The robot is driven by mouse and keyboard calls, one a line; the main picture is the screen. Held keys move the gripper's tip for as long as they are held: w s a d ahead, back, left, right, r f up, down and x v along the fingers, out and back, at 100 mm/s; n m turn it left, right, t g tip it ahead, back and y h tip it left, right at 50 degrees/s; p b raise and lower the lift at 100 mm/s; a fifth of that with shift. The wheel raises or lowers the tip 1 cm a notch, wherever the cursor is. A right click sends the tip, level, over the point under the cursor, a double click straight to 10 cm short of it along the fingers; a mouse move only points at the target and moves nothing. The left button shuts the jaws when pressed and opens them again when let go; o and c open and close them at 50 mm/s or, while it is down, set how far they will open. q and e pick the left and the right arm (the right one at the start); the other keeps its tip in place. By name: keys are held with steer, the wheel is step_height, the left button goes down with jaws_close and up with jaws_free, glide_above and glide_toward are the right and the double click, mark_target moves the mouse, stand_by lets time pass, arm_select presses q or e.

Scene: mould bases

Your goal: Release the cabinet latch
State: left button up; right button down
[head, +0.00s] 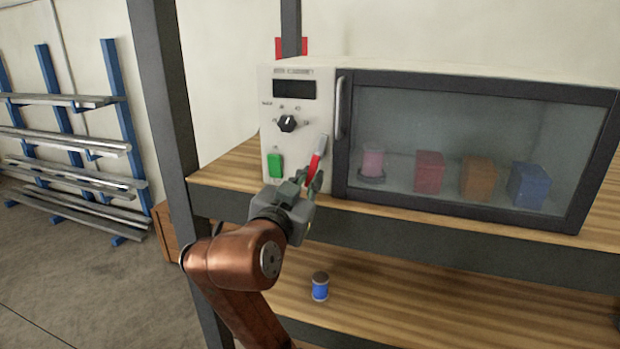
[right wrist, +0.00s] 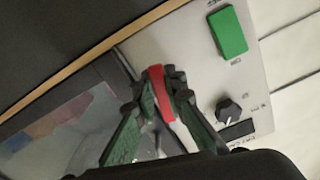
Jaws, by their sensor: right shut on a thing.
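The white cabinet (head: 295,106) stands on the upper wooden shelf, with a dark-framed glass door to the right of its control panel. The red latch lever (head: 315,160) is low on the panel, left of the door, and leans with its top to the right. My right gripper (head: 308,181) is at the lever's lower part. In the right wrist view the fingers close on both sides of the red lever (right wrist: 161,95). The door looks shut, with its handle (head: 340,108) upright at its left edge. My left gripper is not in view.
The panel carries a green button (head: 274,165), a dark knob (head: 287,123) and a display (head: 294,88). Behind the glass are a pink cylinder (head: 373,162) and several coloured blocks. A blue can (head: 320,287) stands on the lower shelf. A dark post (head: 165,110) rises at left.

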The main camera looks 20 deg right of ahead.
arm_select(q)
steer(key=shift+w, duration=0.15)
arm_select(e)
steer(key=shift+s+d+n, duration=0.1)
steer(key=shift+n, duration=0.4)
steer(key=shift+s+d+n, duration=0.2)
steer(key=shift+d+n, duration=0.1)
steer(key=shift+n, duration=0.7)
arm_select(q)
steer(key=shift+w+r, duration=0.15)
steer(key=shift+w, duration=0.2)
arm_select(e)
steer(key=c, duration=2)
jaws_free()
steer(key=shift+o, duration=0.2)
steer(key=shift+s+a, duration=0.1)
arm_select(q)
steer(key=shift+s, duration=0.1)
arm_select(e)
steer(key=v, duration=1.1)
steer(key=shift+s+a, duration=0.25)
steer(key=shift+s, duration=0.05)
